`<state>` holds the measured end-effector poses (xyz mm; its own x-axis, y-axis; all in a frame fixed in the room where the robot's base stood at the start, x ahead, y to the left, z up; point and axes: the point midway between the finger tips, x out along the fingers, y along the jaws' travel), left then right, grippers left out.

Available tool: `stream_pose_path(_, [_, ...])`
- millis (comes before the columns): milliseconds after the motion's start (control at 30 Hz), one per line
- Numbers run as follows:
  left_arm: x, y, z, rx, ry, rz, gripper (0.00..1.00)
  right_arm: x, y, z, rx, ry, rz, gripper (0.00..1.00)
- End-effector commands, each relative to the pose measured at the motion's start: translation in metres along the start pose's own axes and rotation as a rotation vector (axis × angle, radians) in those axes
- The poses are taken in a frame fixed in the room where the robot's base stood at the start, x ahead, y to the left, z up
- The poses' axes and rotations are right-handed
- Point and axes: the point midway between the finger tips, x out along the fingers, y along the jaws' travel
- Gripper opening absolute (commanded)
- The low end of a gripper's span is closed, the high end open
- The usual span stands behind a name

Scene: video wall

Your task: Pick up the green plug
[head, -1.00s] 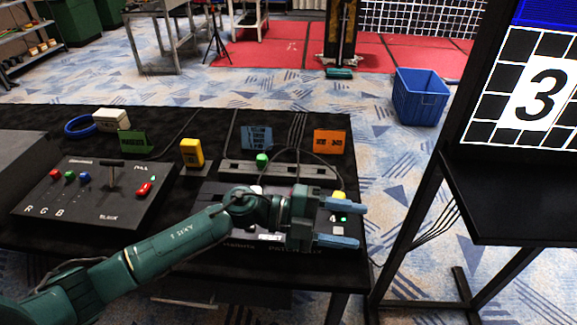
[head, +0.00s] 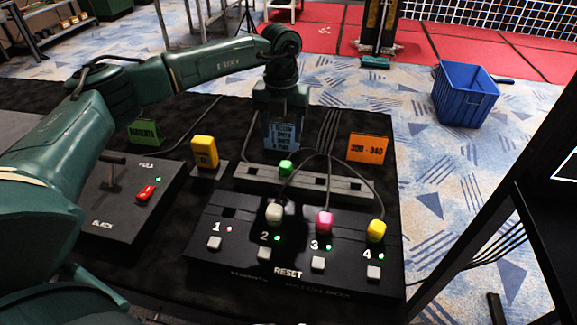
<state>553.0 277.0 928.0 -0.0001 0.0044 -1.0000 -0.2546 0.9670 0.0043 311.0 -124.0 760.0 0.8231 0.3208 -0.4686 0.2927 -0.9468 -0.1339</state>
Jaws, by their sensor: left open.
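The green plug (head: 286,168) stands upright in the grey socket strip (head: 335,184) behind the patch box. My left gripper (head: 283,138) hangs from above with its fingers pointing down. It is open and empty, above and behind the green plug in the picture, in front of or around the blue text card; the exact gap is hard to tell. The right gripper is not in view.
The black patch box (head: 300,289) holds a white plug (head: 274,212), a pink plug (head: 325,222) and a yellow plug (head: 376,231) with cables. A yellow block (head: 204,151) and an orange card (head: 368,148) stand near the strip.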

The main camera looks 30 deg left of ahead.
Motion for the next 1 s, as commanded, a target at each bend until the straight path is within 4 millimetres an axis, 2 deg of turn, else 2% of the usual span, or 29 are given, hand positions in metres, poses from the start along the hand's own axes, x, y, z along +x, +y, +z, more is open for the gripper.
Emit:
stream_pose_path(100, [0.025,-0.001,-0.001,0.002,0.005,0.0,0.55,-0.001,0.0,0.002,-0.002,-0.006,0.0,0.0])
stream_pose_path(300, [0.057,-0.002,-0.001,0.004,0.004,-0.001,0.55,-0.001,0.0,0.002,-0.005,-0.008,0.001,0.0])
stream_pose_path(533, [0.073,-0.004,0.0,0.004,0.003,-0.003,0.55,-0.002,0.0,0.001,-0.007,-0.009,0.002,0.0])
stream_pose_path(800, [0.112,-0.008,0.003,0.003,0.004,-0.003,0.55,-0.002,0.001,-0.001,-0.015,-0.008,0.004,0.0])
stream_pose_path(1000, [0.118,-0.008,0.003,0.005,0.001,-0.005,0.55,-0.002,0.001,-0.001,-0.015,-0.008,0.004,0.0])
